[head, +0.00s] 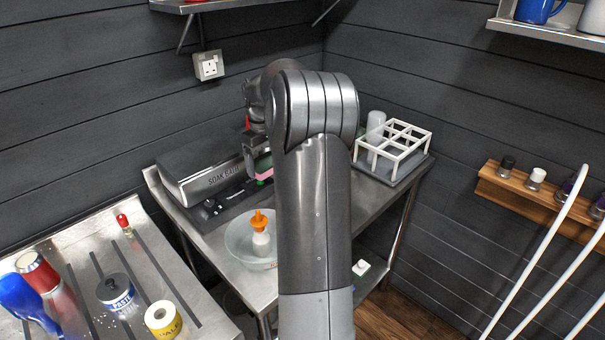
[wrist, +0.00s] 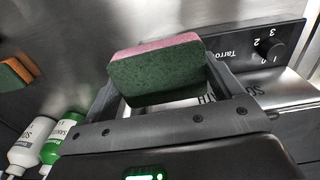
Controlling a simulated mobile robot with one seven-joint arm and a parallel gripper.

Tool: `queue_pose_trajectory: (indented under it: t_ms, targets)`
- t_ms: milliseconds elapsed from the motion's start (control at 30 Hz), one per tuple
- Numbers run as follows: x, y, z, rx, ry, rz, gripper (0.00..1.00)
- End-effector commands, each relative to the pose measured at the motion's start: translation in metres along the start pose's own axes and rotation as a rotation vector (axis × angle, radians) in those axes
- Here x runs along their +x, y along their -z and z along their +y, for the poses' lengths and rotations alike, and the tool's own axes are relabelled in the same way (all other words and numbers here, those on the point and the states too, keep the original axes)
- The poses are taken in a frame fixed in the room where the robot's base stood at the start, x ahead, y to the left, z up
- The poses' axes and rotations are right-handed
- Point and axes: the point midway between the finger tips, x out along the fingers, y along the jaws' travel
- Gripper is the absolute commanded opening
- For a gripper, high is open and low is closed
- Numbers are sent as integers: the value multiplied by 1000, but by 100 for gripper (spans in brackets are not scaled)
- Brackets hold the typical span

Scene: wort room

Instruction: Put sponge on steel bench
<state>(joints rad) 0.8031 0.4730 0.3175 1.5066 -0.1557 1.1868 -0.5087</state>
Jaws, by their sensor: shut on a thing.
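The sponge (wrist: 155,75) is a block with a dark green face and a pink side. My gripper (wrist: 162,78) is shut on it, one finger at each end. In the head view the sponge (head: 264,168) shows small, in front of the soak bath and apparently above the metal surface; contact below it cannot be told. My arm hides part of this area. Two metal surfaces could be the steel bench: the table (head: 350,215) under the soak bath, and the grooved top (head: 150,262) at the lower left.
The soak bath (head: 205,165) stands at the back. A clear bowl (head: 236,240) holds an orange-capped bottle (head: 261,243). A white rack (head: 393,150) stands right. Jars and a red-capped vial (head: 124,226) occupy the grooved top. An orange block (wrist: 17,70) shows in the wrist view.

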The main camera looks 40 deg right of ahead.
Motion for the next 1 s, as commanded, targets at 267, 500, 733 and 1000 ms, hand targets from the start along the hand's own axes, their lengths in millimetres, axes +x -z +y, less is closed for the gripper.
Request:
queue_pose_trajectory:
  t_ms: [267, 500, 733, 1000]
  targets:
    - [-5, -60, 142, 55, 2, 2, 64]
    - [-8, -113, 214, 78, 2, 1, 64]
    - [-4, -122, 232, 82, 3, 1, 64]
    - [31, -66, 220, 79, 4, 1, 64]
